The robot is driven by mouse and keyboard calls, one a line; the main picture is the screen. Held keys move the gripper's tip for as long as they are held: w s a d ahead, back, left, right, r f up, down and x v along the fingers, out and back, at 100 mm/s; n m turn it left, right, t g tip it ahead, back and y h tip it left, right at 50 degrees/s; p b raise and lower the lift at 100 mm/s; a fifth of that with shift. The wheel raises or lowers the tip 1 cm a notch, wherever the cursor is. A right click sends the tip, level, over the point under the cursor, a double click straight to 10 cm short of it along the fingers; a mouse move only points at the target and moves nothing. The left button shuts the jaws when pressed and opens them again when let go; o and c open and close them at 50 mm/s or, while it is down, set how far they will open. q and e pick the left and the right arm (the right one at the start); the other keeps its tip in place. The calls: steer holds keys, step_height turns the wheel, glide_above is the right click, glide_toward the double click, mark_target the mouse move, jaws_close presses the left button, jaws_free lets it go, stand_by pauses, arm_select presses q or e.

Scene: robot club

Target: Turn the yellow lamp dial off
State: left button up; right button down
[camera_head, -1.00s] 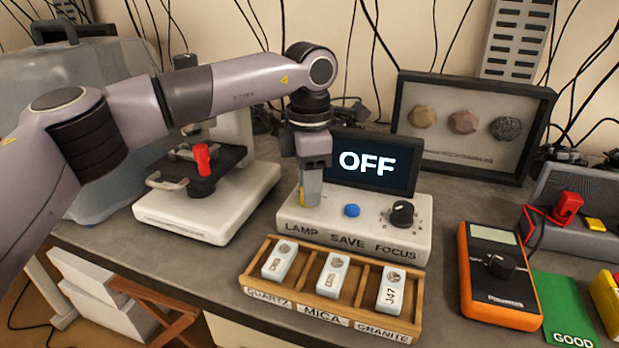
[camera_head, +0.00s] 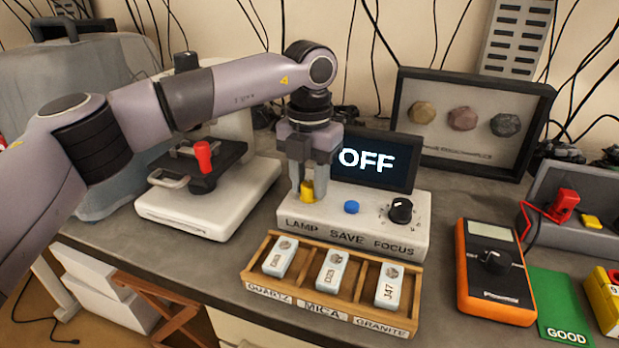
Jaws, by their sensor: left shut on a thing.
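The yellow lamp dial (camera_head: 307,190) stands on the left of the white control box (camera_head: 350,232), above the word LAMP. My left gripper (camera_head: 308,186) points down over it, its fingers closed around the dial, one on each side. The dial's top is partly hidden by the fingers. The dark screen (camera_head: 375,163) behind the box reads OFF, and its left edge is hidden by my gripper. My right gripper is not in view.
A blue button (camera_head: 352,207) and a black focus knob (camera_head: 401,211) sit right of the dial. A wooden sample tray (camera_head: 262,256) lies in front. A microscope (camera_head: 204,205) stands left, an orange multimeter (camera_head: 496,272) right, and a framed rock display (camera_head: 550,110) behind.

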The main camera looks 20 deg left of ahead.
mark_target(309, 184)
arm_select(q)
steer(key=shift+n, duration=0.7)
steer(key=o, duration=1)
steer(key=shift+o, duration=0.2)
step_height(309, 184, up, 7)
steer(key=shift+r, duration=0.15)
